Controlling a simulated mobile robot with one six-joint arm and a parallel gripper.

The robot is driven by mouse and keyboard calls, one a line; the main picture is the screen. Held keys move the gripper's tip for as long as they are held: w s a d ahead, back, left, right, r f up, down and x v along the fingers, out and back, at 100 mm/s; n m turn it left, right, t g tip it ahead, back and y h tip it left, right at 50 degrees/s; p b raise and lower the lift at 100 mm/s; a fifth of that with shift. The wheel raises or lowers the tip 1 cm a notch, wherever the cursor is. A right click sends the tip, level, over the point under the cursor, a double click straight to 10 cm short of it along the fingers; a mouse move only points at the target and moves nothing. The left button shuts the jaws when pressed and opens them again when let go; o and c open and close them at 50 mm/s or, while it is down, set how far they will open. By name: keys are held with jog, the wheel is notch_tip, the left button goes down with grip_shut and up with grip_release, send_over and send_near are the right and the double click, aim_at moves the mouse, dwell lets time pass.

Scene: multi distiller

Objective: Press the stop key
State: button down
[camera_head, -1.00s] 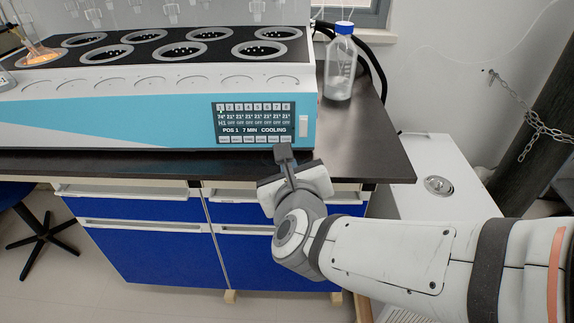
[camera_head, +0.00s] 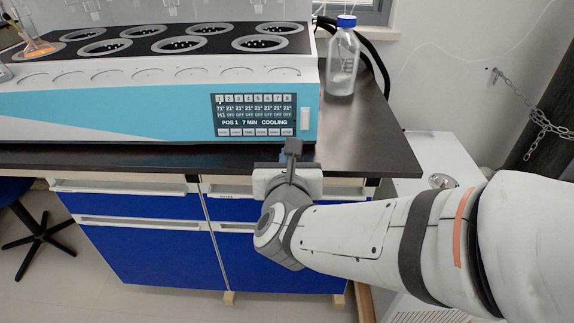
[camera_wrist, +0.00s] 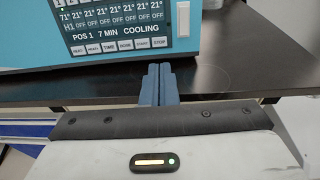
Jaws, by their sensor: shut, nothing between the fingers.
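The multi distiller (camera_head: 160,110) stands on the dark bench top. Its dark control panel (camera_head: 254,114) reads "POS 1 7 MIN COOLING", with 71° for position 1. A row of small light keys runs along the panel's bottom. The stop key (camera_wrist: 159,44) is the rightmost key in the wrist view; it also shows in the head view (camera_head: 288,132). My gripper (camera_head: 293,147) is shut and empty, its fingertips just below and in front of the stop key. In the wrist view the fingertips (camera_wrist: 160,70) sit below the key with a visible gap.
A clear bottle with a blue cap (camera_head: 342,62) stands right of the distiller. The bench top (camera_head: 370,140) is bare in front of it. A glowing orange flask (camera_head: 38,48) sits at the far left position. Blue drawers (camera_head: 150,250) are below the bench.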

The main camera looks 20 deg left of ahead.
aim_at(288, 130)
jog(key=b+x, duration=0.1)
jog(key=x, duration=0.8)
jog(key=shift+w, duration=0.15)
jog(key=shift+f, duration=0.1)
jog(key=shift+w+a+f+b, duration=0.1)
jog(key=shift+w+f+b, duration=0.15)
jog(key=shift+b, duration=0.6)
jog(key=shift+w+r+b, duration=0.2)
jog(key=shift+r+b, duration=0.1)
jog(key=shift+b, duration=0.4)
jog(key=shift+r, duration=0.25)
